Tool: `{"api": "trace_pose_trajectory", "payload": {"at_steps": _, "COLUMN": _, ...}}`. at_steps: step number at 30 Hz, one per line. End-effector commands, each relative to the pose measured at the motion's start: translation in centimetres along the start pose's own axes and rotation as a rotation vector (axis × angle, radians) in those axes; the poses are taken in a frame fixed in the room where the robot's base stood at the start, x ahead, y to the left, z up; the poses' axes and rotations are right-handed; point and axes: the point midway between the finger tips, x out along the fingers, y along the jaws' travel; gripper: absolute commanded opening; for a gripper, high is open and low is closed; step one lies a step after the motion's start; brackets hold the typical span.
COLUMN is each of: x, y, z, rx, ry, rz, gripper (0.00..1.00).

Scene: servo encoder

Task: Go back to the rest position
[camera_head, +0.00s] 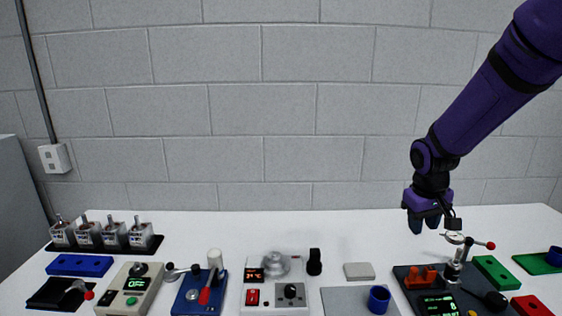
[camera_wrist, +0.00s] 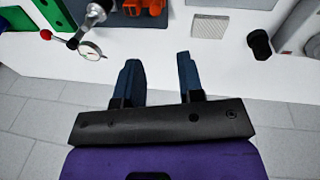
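My gripper (camera_head: 424,222) hangs from the purple arm at the right, above the white table. It is close to the dial-gauge station (camera_head: 455,250) with its red-knobbed lever, and seems to be above and behind it. In the wrist view my gripper (camera_wrist: 160,75) has its two dark blue fingers apart, with only the white table between them. It holds nothing. The dial gauge (camera_wrist: 90,50) shows to the left of the fingers in that view and is apart from them.
The white table (camera_head: 300,228) carries a row of devices along its front. A rack of several motors (camera_head: 105,235) stands at the left. A blue cup (camera_head: 379,299) sits on a grey plate. A grey-brick wall (camera_head: 260,100) rises behind. The table's back strip is clear between rack and gripper.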

Motion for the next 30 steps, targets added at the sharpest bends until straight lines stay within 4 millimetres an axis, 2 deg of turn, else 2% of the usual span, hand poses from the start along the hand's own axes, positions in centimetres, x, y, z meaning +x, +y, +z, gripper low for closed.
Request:
{"api": "trace_pose_trajectory", "payload": {"at_steps": 1, "x": -1.8, "y": 0.0, "z": 0.8, "rx": 0.013, "ry": 0.024, "rz": -0.006, "gripper": 0.35}}
{"api": "trace_pose_trajectory", "payload": {"at_steps": 6, "x": -6.5, "y": -0.4, "z": 3.5, "rx": 0.050, "ry": 0.081, "rz": -0.029, "gripper": 0.35}}
{"api": "trace_pose_trajectory", "payload": {"at_steps": 15, "x": -13.2, "y": -1.5, "z": 9.5, "rx": 0.104, "ry": 0.182, "rz": -0.066, "gripper": 0.35}}
{"api": "trace_pose_trajectory", "payload": {"at_steps": 24, "x": -17.8, "y": -3.0, "z": 16.2, "rx": 0.147, "ry": 0.282, "rz": -0.097, "gripper": 0.35}}
{"api": "trace_pose_trajectory", "payload": {"at_steps": 30, "x": -19.3, "y": -4.1, "z": 20.1, "rx": 0.166, "ry": 0.335, "rz": -0.112, "gripper": 0.35}}
